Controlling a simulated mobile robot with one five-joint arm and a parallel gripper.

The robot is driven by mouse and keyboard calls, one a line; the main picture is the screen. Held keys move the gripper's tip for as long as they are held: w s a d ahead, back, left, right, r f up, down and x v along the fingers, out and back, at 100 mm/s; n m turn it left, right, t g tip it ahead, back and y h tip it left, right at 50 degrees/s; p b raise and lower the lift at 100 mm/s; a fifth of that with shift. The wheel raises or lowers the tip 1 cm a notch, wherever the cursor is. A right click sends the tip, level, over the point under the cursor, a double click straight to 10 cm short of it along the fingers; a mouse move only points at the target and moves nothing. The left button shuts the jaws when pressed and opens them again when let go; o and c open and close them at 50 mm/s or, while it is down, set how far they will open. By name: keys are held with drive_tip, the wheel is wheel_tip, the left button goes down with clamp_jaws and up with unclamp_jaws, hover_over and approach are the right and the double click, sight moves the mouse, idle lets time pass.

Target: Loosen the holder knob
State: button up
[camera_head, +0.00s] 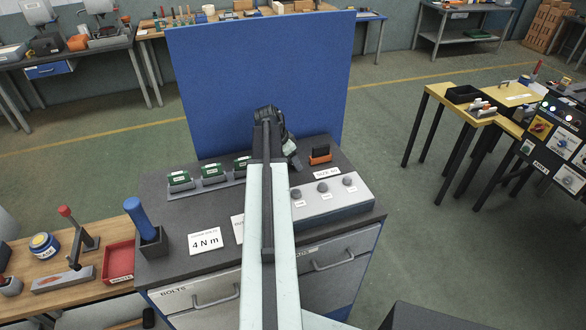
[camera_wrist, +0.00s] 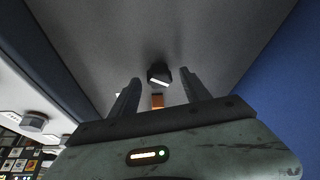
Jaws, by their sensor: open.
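My gripper (camera_wrist: 160,79) is open, with its two dark fingers apart and nothing held between them. In the wrist view a small dark knob-like piece (camera_wrist: 158,72) with a pale face shows beyond the fingers, between them in the picture; I cannot tell whether it is the holder knob. A bit of orange (camera_wrist: 157,101) shows below it. In the head view my gripper (camera_head: 296,163) is low over the bench, partly hidden by my arm. A black and orange block (camera_head: 320,154) stands just right of it. No contact is visible.
A grey panel with several round knobs (camera_head: 322,187) lies on the dark bench (camera_head: 176,266). Green pieces (camera_head: 212,171) sit in a rack at left. A blue board (camera_head: 255,70) rises behind. A blue-handled tool (camera_head: 140,218) stands upright in a black holder at the left edge.

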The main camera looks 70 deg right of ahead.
drive_tip(key=shift+s, duration=0.1)
clamp_jaws()
drive_tip(key=shift+n, duration=0.4)
drive_tip(key=n+t, duration=0.1)
drive_tip(key=n, duration=0.1)
drive_tip(key=n+t, duration=0.1)
drive_tip(key=n, duration=0.1)
drive_tip(key=shift+s+a+n+h, duration=0.1)
drive_tip(key=shift+s+n+h, duration=0.05)
drive_tip(key=shift+n+h, duration=0.2)
drive_tip(key=n+t, duration=0.2)
drive_tip(key=n, duration=0.4)
drive_tip(key=shift+s, duration=0.1)
drive_tip(key=n, duration=0.2)
drive_tip(key=n+t+y, duration=0.1)
drive_tip(key=n+t, duration=0.1)
drive_tip(key=n, duration=0.1)
drive_tip(key=shift+s+d+n+y, duration=0.15)
drive_tip(key=shift+d+n+y, duration=0.1)
drive_tip(key=shift+d+n, duration=0.1)
drive_tip(key=n+y, duration=0.1)
drive_tip(key=n, duration=0.2)
drive_tip(key=n+t+y, duration=0.1)
drive_tip(key=n, duration=0.1)
drive_tip(key=shift+n, duration=0.4)
